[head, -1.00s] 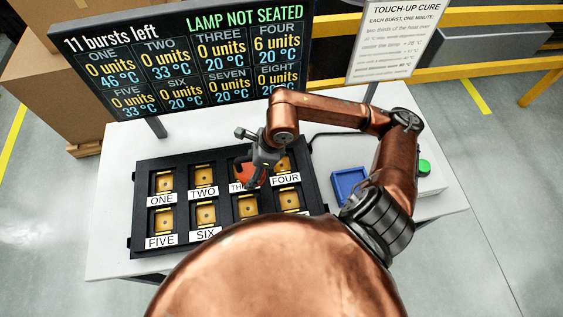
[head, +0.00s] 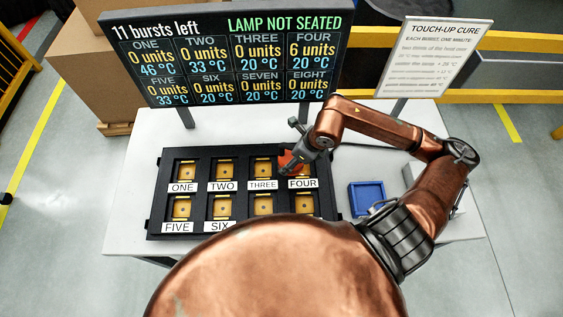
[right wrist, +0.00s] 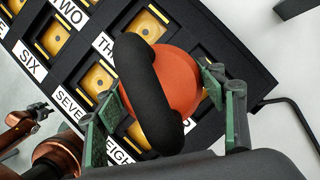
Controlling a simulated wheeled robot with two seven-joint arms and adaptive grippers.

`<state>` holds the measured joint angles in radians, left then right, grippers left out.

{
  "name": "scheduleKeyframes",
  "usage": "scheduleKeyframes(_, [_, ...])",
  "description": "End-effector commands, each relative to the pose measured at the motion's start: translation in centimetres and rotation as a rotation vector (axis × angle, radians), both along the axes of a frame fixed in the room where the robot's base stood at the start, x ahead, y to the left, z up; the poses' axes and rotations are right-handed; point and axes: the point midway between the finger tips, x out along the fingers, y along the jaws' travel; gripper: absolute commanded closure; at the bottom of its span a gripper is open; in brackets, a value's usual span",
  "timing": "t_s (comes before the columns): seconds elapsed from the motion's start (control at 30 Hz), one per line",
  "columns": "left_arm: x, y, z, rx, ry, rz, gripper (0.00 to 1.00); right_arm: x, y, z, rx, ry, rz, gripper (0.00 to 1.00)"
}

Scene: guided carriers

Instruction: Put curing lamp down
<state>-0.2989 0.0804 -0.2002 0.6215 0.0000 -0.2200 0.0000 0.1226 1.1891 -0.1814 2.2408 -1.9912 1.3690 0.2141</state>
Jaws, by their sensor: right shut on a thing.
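The curing lamp (head: 290,161) has an orange-red round body and a thick black handle. My right gripper (head: 303,153) is shut on it and holds it over the back right of the black rack (head: 154,205), around pocket FOUR. In the right wrist view the lamp's orange body (right wrist: 176,82) sits between the green-padded fingers, with the black handle across it. The lamp hides part of the rack. I cannot tell how high it is above the pockets.
A blue square tray (head: 352,200) stands right of the rack on the white table (head: 130,190). A display (head: 235,60) behind reads "LAMP NOT SEATED" and "11 bursts left". A notice board (head: 430,60) stands back right. Yellow parts sit in the rack pockets.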

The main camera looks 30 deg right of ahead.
Motion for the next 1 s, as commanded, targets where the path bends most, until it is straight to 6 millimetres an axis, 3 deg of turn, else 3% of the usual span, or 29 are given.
scheduleKeyframes(0.07, [0.0, 0.0, 0.7, 0.0, -0.001, 0.0, 0.68, 0.2, -1.7, -0.6, -0.001, 0.002, -0.006, 0.94])
scheduleKeyframes(0.33, [0.0, 0.0, 1.3, 0.0, -0.001, 0.0, 0.68, 0.9, -4.5, -4.4, 0.001, -0.003, -0.002, 0.94])
scheduleKeyframes(0.67, [0.0, 0.0, 1.6, 0.0, 0.0, 0.0, 0.68, 1.2, -5.7, -6.0, 0.002, -0.003, -0.001, 0.94])
scheduleKeyframes(1.0, [-0.1, 0.0, 2.8, 0.0, 0.0, 0.001, 0.68, 1.3, -5.9, -9.3, 0.002, -0.005, 0.001, 0.94])
